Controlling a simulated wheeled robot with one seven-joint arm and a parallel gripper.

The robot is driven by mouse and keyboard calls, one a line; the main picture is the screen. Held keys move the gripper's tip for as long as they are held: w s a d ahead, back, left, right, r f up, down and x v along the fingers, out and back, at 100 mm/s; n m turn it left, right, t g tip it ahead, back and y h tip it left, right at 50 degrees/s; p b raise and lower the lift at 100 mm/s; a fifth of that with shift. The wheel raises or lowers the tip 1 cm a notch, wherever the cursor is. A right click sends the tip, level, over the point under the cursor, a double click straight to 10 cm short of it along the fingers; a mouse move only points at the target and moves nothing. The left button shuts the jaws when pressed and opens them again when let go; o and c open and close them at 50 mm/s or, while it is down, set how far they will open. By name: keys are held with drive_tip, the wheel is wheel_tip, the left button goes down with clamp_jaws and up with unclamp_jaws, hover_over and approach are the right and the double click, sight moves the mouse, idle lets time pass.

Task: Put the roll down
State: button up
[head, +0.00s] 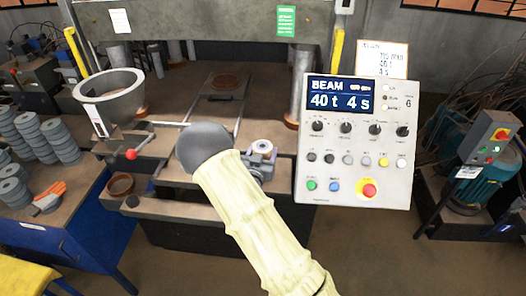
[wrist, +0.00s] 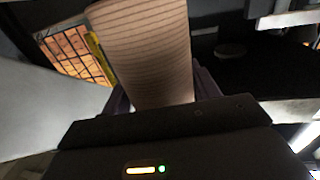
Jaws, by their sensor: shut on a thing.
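The roll (wrist: 145,50) is a tan, finely ridged piece that fills the upper middle of the wrist view. My gripper (wrist: 162,92) is shut on it, with a dark purple finger at each side. In the head view my gripper (head: 260,160) shows just right of the grey, rounded end of my sleeved arm, in front of the machine bed. A small pale round top of the roll (head: 263,146) shows there; the rest is hidden by the gripper. I cannot tell whether the roll touches anything below it.
A control panel (head: 355,140) reading "40 t 4 s" stands close on the right. A grey hopper (head: 110,95) and a lever with a red knob (head: 131,154) are on the left. Grey disc stacks (head: 60,140) stand on the blue-edged table (head: 75,215).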

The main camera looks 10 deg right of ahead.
drive_tip(key=o, duration=1.3)
drive_tip(key=shift+w, duration=0.1)
drive_tip(key=shift+d+f, duration=0.1)
drive_tip(key=shift+d, duration=0.05)
drive_tip(key=shift+s, duration=0.25)
drive_tip(key=b+v, duration=0.4)
drive_tip(key=v, duration=0.8)
drive_tip(key=shift+w, duration=0.1)
